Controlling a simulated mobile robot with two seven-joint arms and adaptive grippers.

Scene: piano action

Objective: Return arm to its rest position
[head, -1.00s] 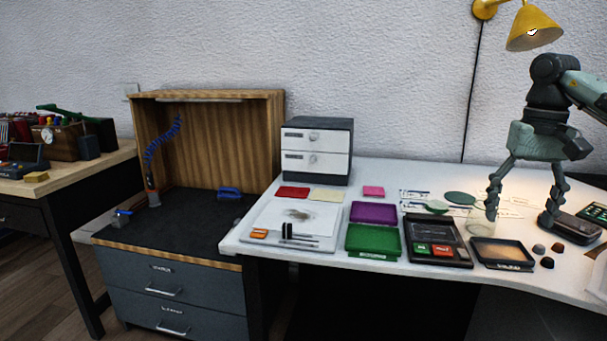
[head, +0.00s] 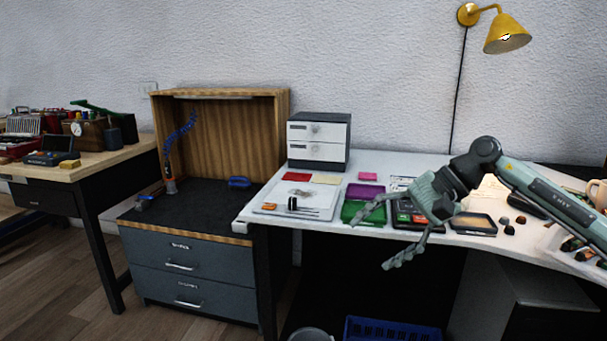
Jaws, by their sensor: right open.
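My right gripper (head: 380,238) is open and empty. Its arm (head: 550,198) comes in from the right, and the gripper points left over the front edge of the white table (head: 470,161). One finger is in front of the green pad (head: 356,213), and the other hangs lower, in front of the dark space under the table. The gripper and forearm hide part of the dark tray with red and green labels (head: 404,217) and the table behind it. My left gripper is not in the head view.
A white two-drawer box (head: 318,141) stands at the table's back left. A yellow lamp (head: 505,36) hangs on the wall. A shallow black tray (head: 473,223) and small dark pieces lie near the arm. A blue basket (head: 390,330) sits on the floor below.

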